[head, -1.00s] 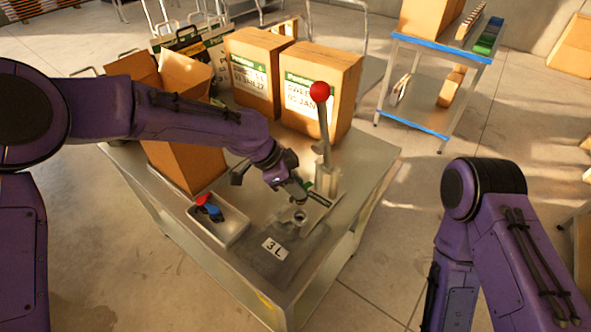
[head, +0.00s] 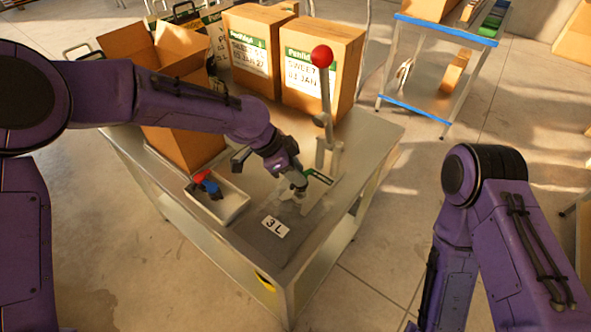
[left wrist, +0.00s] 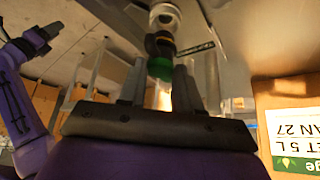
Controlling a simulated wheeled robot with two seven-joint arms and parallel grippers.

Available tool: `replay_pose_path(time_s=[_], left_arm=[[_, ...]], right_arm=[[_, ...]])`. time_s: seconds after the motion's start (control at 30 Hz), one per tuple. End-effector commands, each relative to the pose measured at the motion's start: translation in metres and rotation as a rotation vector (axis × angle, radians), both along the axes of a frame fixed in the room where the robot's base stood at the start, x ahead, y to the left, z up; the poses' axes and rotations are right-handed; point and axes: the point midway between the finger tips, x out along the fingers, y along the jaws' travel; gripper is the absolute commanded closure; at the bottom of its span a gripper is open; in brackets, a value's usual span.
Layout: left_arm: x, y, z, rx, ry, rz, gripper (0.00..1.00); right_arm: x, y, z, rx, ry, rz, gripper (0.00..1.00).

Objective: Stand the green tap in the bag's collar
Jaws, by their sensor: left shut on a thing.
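My left gripper (head: 299,186) is shut on the green tap (left wrist: 160,68), low over the collar end of the grey bag. In the left wrist view the green tap sits between the two fingers of the gripper (left wrist: 159,75). The pale round collar (left wrist: 165,14) lies just beyond the tap, with a dark part between them. I cannot tell whether the tap is touching or inside the collar. The grey bag (head: 262,246) lies flat on the bench with a "3 L" label (head: 275,226). In the head view the gripper mostly hides tap and collar.
A lever press with a red knob (head: 321,56) stands just behind the collar. A small tray (head: 236,208) holds a red and a blue tap (head: 207,183). An open carton (head: 185,150) and two closed cartons (head: 318,95) stand at the back of the bench.

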Motion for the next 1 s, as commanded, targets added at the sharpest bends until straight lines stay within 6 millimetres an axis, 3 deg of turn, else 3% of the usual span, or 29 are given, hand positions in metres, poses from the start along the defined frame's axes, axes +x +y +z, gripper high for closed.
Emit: replay_pose_path(time_s=[0.5,1.0], left_arm=[[0.0,0.0,-0.024,-0.001,-0.001,0.0,0.95],[0.0,0.0,-0.026,0.0,0.0,0.0,0.95]], right_arm=[[0.0,0.0,-0.016,0.0,0.0,0.0,0.57],[0.0,0.0,-0.016,0.0,0.0,0.0,0.57]])
